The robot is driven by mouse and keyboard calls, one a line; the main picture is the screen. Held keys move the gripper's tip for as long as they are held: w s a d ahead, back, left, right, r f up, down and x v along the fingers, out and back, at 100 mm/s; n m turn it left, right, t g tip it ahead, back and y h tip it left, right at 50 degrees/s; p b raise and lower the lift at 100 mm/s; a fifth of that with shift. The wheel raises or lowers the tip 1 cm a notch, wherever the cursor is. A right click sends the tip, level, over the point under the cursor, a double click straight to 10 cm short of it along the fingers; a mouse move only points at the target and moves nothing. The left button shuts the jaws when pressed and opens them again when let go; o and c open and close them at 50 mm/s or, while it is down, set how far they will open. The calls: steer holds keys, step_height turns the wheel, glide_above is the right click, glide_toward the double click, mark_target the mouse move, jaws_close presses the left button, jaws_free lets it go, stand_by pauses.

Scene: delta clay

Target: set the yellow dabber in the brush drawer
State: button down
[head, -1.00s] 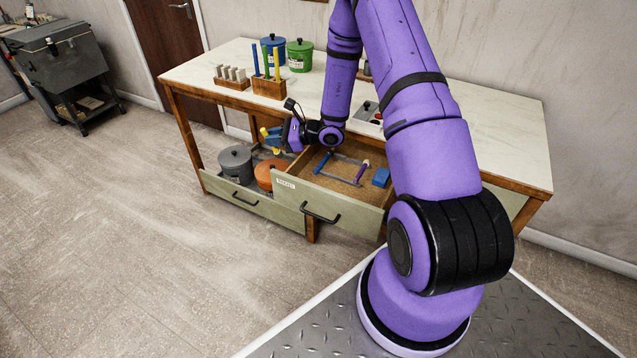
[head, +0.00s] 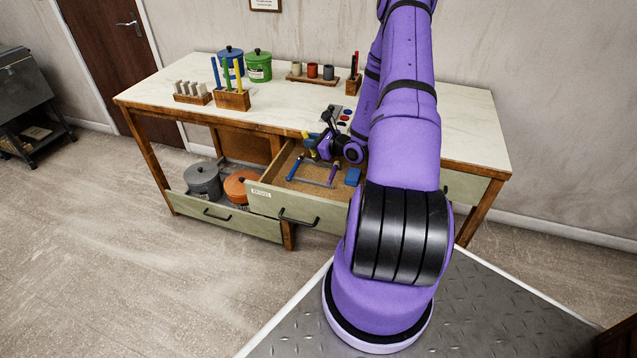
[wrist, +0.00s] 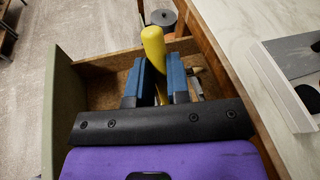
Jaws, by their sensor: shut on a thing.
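My gripper (head: 318,146) is over the back part of the open upper drawer (head: 330,213), which has a label on its front. In the wrist view my gripper (wrist: 155,78) has its blue fingers shut on the yellow dabber (wrist: 153,45). The dabber's rounded yellow end sticks up beyond the fingers; its lower part is hidden between them. In the wrist view the drawer's brown floor (wrist: 101,92) lies below the fingers. I cannot tell how high the dabber is above it.
A frame-like tool with blue and purple handles (head: 334,171) and a blue block (head: 353,177) lie in the drawer. A lower open drawer holds a grey pot (head: 203,181) and an orange pot (head: 240,187). The worktop (head: 420,125) overhangs the drawer's back.

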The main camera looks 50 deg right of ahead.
steer(key=shift+m+h, duration=0.4)
steer(key=shift+h, duration=0.1)
steer(key=shift+s+d+f, duration=0.3)
steer(key=shift+d+f, duration=0.1)
steer(key=shift+f, duration=1.35)
steer(key=shift+s+d+f, duration=0.35)
steer(key=shift+d+f, duration=0.05)
steer(key=shift+f, duration=1.35)
steer(key=shift+s+d+f, duration=0.3)
steer(key=shift+d+f, duration=0.1)
steer(key=shift+f, duration=1.35)
steer(key=c, duration=1.1)
jaws_free()
steer(key=shift+f, duration=0.15)
